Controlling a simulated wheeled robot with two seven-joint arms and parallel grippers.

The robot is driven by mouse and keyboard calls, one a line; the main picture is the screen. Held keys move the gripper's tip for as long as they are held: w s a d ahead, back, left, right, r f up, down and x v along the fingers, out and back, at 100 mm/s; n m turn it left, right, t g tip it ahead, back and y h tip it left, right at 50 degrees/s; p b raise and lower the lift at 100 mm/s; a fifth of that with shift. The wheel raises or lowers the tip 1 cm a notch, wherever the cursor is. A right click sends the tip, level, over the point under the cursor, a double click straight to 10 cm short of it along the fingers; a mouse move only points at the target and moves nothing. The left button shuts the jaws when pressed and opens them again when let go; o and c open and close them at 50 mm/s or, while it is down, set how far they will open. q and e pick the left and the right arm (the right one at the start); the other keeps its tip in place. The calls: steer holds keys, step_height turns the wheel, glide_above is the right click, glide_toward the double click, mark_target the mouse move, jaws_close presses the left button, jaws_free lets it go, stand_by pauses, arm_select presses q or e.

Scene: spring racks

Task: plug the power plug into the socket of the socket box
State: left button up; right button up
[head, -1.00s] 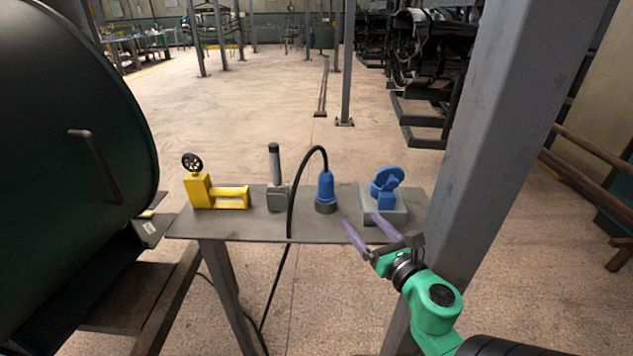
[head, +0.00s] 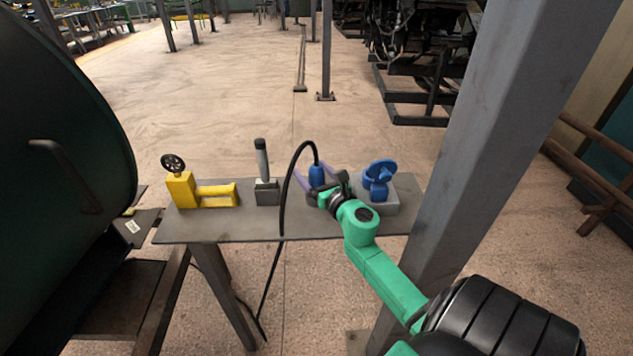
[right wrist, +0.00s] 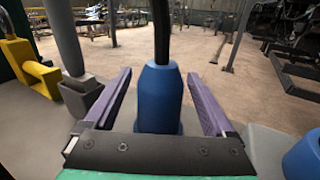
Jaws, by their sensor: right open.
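The blue power plug (head: 317,176) stands upright on the table, with a black cable (head: 285,190) rising from its top and looping down over the front edge. The plug also fills the middle of the right wrist view (right wrist: 161,95). My right gripper (head: 317,177) is open, with one purple finger on each side of the plug. In the right wrist view (right wrist: 161,90) gaps show between the fingers and the plug. The socket box (head: 386,200) is grey with a raised blue lid (head: 380,172), right of the plug. My left gripper is not in view.
A yellow valve (head: 190,190) with a black handwheel and a grey lever device (head: 265,185) stand on the table (head: 215,228) left of the plug. A steel post (head: 495,130) rises close at the right. A dark green tank (head: 50,170) is at the left.

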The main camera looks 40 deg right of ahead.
steer(key=shift+w+d+f, duration=0.1)
steer(key=shift+w, duration=0.35)
steer(key=shift+s, duration=0.1)
jaws_close()
